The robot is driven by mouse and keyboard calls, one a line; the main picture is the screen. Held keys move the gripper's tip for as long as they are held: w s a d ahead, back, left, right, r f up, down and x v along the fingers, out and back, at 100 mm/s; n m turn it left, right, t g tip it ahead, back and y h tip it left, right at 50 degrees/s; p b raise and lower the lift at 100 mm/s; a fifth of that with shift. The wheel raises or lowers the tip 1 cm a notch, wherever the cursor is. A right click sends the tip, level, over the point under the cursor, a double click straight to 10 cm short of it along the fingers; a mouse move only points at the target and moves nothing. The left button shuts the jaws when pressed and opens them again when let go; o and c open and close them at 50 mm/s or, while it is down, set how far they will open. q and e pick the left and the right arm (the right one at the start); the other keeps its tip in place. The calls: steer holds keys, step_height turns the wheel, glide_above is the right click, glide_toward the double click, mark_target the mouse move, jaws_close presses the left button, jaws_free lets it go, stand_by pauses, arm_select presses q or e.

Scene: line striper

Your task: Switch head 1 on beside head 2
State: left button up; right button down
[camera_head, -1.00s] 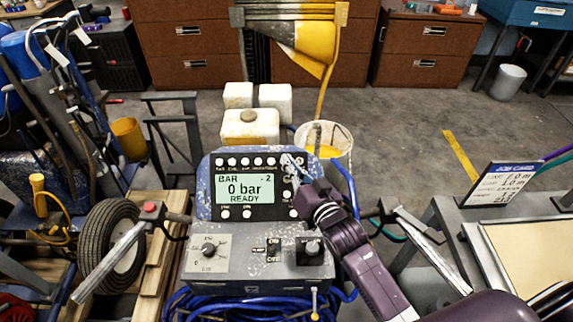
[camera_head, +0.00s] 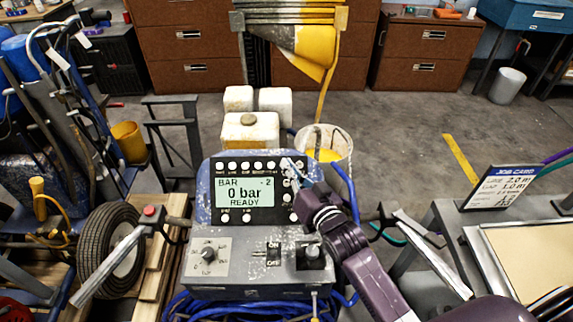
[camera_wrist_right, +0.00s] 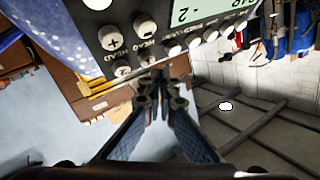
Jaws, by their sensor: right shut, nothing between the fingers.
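The control panel (camera_head: 208,178) has a lit display (camera_head: 245,192) reading "BAR", "-2", "0 bar" and "READY". Round white buttons run along its top and down its right side. My right gripper (camera_head: 291,168) is shut and empty at the panel's upper right, in front of the right-hand buttons, and partly hides them. Contact with a button cannot be told. My left gripper is not in view.
Below the panel is a grey box with a dial (camera_head: 209,252), an ON/OFF switch (camera_head: 273,253) and a black knob (camera_head: 311,256). A white bucket (camera_head: 338,145) stands behind. A job card (camera_head: 494,188) stands on the right bench. Handlebars flank the panel.

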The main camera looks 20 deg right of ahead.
steer(key=shift+w+f, duration=0.1)
stand_by(0.4)
steer(key=shift+w+d+f, duration=0.1)
steer(key=shift+w+f, duration=0.1)
steer(key=shift+w+d+f+b, duration=0.1)
steer(key=shift+w+f+b, duration=0.2)
steer(key=shift+f, duration=0.05)
stand_by(0.9)
steer(key=shift+s+a+r+p, duration=0.2)
steer(key=shift+s+r+p, duration=0.45)
steer(key=shift+p, duration=0.3)
steer(key=s+r+p, duration=0.2)
steer(key=p, duration=0.1)
steer(key=s+a+r+p, duration=0.1)
steer(key=shift+s+r+p, duration=0.15)
steer(key=shift+r+p, duration=0.1)
steer(key=shift+p, duration=0.15)
